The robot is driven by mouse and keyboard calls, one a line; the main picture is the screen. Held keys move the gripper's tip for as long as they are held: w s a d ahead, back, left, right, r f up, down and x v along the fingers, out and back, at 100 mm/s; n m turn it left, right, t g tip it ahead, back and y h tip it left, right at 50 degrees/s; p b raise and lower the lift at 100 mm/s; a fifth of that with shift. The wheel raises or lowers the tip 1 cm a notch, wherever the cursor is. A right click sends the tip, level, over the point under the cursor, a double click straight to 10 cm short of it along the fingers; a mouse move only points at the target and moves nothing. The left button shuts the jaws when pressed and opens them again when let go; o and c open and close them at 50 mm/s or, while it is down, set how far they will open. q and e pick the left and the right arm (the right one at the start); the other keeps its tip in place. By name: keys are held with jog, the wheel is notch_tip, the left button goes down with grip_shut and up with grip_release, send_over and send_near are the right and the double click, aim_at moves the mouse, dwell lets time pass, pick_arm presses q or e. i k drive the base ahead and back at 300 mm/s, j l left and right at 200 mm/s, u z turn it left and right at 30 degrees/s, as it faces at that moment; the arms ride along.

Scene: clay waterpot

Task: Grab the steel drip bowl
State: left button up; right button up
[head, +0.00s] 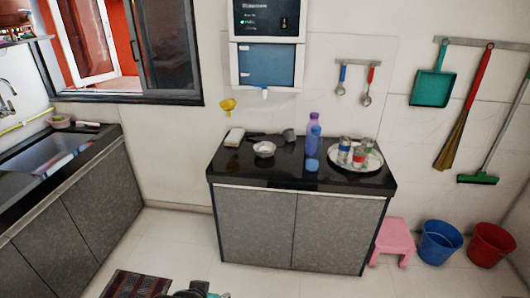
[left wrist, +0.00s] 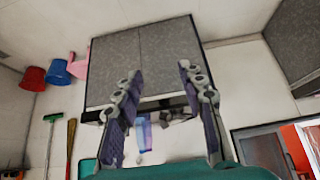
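The steel drip bowl (head: 264,149) is a small, shiny, shallow bowl on the black top of the low cabinet (head: 230,168), left of the purple bottles. My left gripper shows in the left wrist view (left wrist: 157,74), with its two fingers spread wide and nothing between them. That view is upside down, with the cabinet front beyond the fingers; I cannot make out the bowl there. In the head view only a dark bit of what may be my arm shows at the bottom edge. My left gripper is well away from the bowl. My right gripper is not in view.
A pink stool (head: 394,239) and blue bucket (head: 438,243) stand at right. Floor before the cabinet looks mostly clear.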

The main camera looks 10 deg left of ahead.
aim_at(264, 150)
jog(key=i, duration=1.1)
